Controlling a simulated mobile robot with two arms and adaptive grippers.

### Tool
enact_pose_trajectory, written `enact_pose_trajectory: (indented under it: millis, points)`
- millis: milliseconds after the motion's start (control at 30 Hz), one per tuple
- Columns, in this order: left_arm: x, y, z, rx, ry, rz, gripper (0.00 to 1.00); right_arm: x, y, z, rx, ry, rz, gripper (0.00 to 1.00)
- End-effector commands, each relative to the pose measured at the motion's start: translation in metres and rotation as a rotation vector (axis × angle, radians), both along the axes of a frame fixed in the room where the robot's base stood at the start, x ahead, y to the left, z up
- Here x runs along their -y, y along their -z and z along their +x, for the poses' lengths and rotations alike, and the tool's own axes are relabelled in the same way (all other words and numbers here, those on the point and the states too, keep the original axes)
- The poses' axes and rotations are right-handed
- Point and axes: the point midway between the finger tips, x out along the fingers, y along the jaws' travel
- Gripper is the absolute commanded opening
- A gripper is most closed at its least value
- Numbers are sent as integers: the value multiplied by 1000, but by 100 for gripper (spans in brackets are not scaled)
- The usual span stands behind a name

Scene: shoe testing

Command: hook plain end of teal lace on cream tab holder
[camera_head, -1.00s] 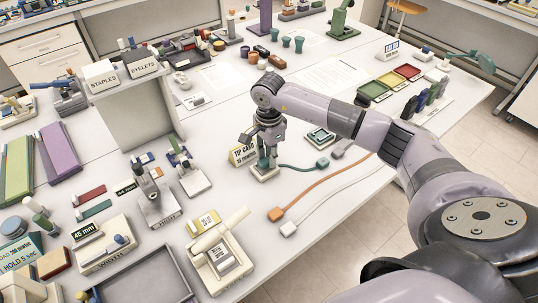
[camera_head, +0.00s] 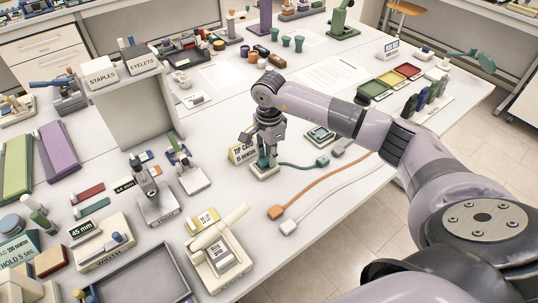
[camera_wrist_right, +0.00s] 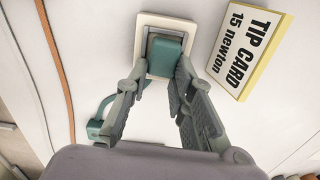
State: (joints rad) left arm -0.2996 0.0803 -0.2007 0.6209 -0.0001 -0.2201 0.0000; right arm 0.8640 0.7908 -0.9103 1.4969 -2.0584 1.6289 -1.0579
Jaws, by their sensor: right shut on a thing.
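The cream tab holder (camera_head: 265,173) stands on the white table, below my right gripper (camera_head: 266,158). In the right wrist view its pale square rim (camera_wrist_right: 168,19) surrounds a teal end piece of the teal lace (camera_wrist_right: 165,56). My right gripper (camera_wrist_right: 164,72) is shut on this teal end at the holder. Whether the end is hooked there is hard to tell. The teal lace (camera_head: 296,166) runs right along the table to a teal block (camera_head: 322,161), also seen in the right wrist view (camera_wrist_right: 96,128). My left gripper is out of view.
A yellow-edged tip card (camera_head: 241,153) stands close beside the holder. An orange lace (camera_head: 312,196) and a white lace (camera_head: 318,207) lie to the front right, near the table edge. A cream device (camera_head: 221,260) stands front left.

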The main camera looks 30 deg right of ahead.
Motion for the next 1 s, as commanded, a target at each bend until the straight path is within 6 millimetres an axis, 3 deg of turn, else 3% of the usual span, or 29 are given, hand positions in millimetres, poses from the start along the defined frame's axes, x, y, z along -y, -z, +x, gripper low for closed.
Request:
enact_pose_trajectory:
  millis: [33, 267, 300, 600, 1000]
  points:
    - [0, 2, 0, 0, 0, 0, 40, -2, 11, -6, -21, -2, 0, 0]
    - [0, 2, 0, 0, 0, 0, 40, -2, 12, -7, -23, -1, 1, 0]
    - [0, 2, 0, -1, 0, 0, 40, -3, 12, -7, -23, -1, 2, 24]
    - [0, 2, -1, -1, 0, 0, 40, -3, 12, -7, -24, -2, 2, 44]
    - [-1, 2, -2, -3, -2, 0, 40, -3, 7, -6, -21, -4, 1, 46]
